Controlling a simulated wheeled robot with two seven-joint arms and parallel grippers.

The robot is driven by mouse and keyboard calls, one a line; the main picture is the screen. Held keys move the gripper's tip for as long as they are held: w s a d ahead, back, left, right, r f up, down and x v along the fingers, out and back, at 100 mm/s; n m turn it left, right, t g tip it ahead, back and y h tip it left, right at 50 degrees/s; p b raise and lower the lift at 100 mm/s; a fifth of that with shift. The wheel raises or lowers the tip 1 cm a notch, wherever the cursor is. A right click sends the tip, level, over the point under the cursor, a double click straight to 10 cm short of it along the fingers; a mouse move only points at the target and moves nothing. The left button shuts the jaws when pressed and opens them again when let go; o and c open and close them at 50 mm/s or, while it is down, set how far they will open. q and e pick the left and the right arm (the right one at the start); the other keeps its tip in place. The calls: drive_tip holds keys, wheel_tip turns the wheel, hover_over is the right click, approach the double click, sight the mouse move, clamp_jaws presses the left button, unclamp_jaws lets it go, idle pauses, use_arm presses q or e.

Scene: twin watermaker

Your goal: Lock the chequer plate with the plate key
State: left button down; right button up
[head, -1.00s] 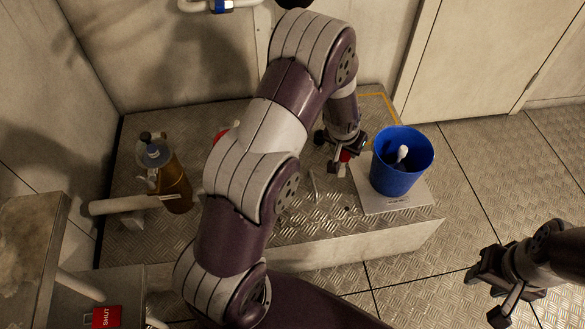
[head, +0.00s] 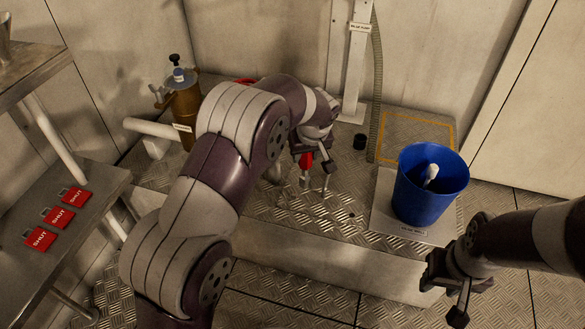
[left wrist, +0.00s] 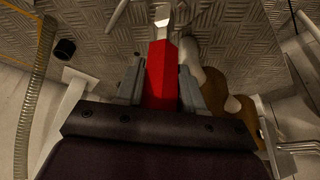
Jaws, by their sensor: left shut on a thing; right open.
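My left gripper (head: 305,162) is shut on the red handle of the plate key (head: 306,160). The key's metal end points down over the patterned chequer plate (head: 285,215); I cannot tell whether it touches. The left wrist view shows the red key (left wrist: 160,75) between the two fingers (left wrist: 160,88), its pale metal tip against the chequer surface. A small dark spot shows on the plate, right of the key. My right gripper (head: 452,288) is open and empty, at the lower right below the blue bucket.
The blue bucket (head: 430,192) with a white-ended item inside stands on a pale pad (head: 385,218) at right. A brown canister (head: 183,103) and white pipe (head: 155,127) are at left. Red SHUT tags (head: 60,217) lie on a shelf. A hose (head: 376,90) and post stand behind.

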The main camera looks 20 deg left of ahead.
use_arm(q)
drive_tip(key=n+b, duration=0.1)
drive_tip(key=n, duration=0.1)
drive_tip(key=a+f+n+y+b, duration=0.1)
drive_tip(key=n, duration=0.1)
drive_tip(key=s+a+f+n+g+y+b, duration=0.1)
drive_tip(key=n, duration=0.1)
drive_tip(key=shift+s+a, duration=0.1)
drive_tip(key=shift+a, duration=0.15)
use_arm(e)
wheel_tip(320, 180, down, 4)
drive_tip(key=shift+r, duration=0.15)
drive_tip(key=shift+r, duration=0.15)
idle(0.4)
drive_tip(key=shift+r, duration=0.15)
idle(0.3)
